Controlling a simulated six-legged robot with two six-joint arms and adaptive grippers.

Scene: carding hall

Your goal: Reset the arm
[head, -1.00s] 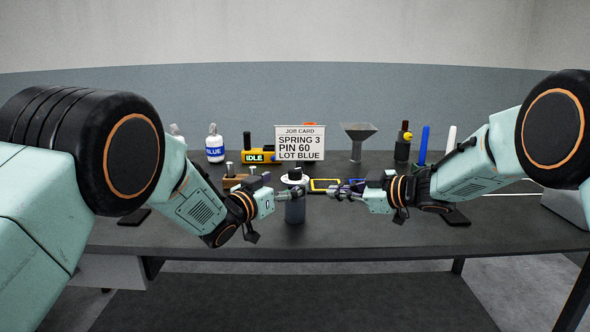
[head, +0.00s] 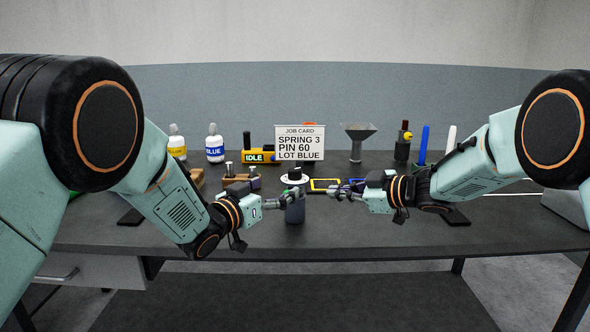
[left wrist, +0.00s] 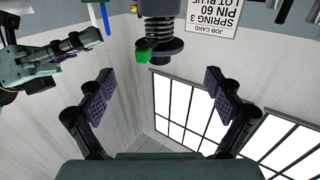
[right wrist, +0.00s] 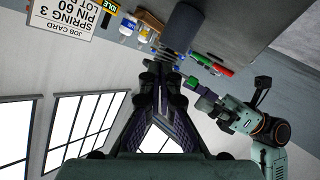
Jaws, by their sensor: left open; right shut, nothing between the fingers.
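My left gripper (head: 277,201) is in front of the table's middle. It is open, and the left wrist view (left wrist: 160,100) shows its two fingers wide apart with nothing gripped. My right gripper (head: 336,192) is shut and empty, right of the cylinder. Its closed fingers show in the right wrist view (right wrist: 160,78).
A job card (head: 299,143) stands behind the cylinder. Around it are a yellow IDLE device (head: 262,157), a blue-label bottle (head: 214,148), a yellow-label bottle (head: 177,146), a funnel (head: 357,137) and a wooden block with pins (head: 236,182). The table front (head: 350,237) is clear.

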